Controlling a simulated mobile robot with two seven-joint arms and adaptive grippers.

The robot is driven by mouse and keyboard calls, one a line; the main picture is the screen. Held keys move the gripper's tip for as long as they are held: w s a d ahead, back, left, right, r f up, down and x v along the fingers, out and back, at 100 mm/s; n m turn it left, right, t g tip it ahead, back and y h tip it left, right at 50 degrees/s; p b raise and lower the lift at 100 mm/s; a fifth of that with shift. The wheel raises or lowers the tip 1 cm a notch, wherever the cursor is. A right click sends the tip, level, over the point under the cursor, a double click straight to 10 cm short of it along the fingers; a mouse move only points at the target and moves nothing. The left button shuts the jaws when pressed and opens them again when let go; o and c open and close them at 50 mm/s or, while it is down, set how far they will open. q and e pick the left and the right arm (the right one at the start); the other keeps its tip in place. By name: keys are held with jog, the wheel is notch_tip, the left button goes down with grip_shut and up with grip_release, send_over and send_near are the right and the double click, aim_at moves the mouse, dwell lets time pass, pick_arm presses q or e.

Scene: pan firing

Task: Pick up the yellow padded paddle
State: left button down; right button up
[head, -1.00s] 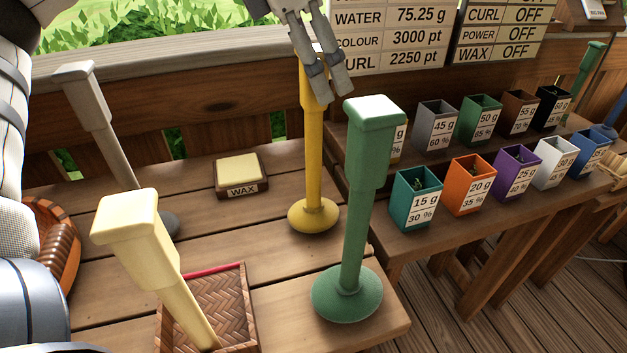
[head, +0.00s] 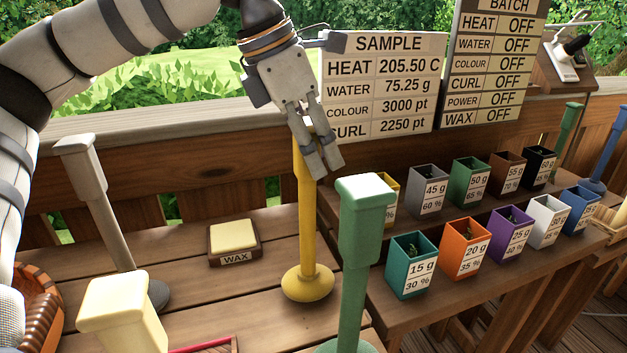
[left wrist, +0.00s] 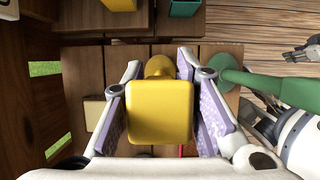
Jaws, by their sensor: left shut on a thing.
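The yellow padded paddle (head: 307,225) stands upright on its round yellow foot on the wooden table, left of the green paddle (head: 361,225). My left gripper (head: 325,170) is at its top, coming down from above, and its fingers hide most of the paddle's head in the head view. In the left wrist view, the square yellow top (left wrist: 160,112) of the paddle sits between the purple pads of my left gripper, which is shut on it. A grey gripper, my right one (left wrist: 298,52), shows at the right edge of the left wrist view; its fingers are too small to judge.
The green paddle stands close on the right. A grey paddle (head: 103,210) and a pale yellow paddle (head: 125,310) stand to the left. A wax block (head: 233,237) lies behind-left. Labelled boxes (head: 411,265) fill the right shelves. A wooden rail (head: 190,145) runs behind.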

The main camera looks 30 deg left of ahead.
pick_arm(q)
jog(key=shift+r, duration=0.85)
jog(key=s+d+r, duration=0.1)
jog(key=s+r, duration=1)
jog(key=s, duration=0.3)
jog(key=shift+d, duration=0.2)
jog(key=c, duration=2)
grip_release()
grip_shut()
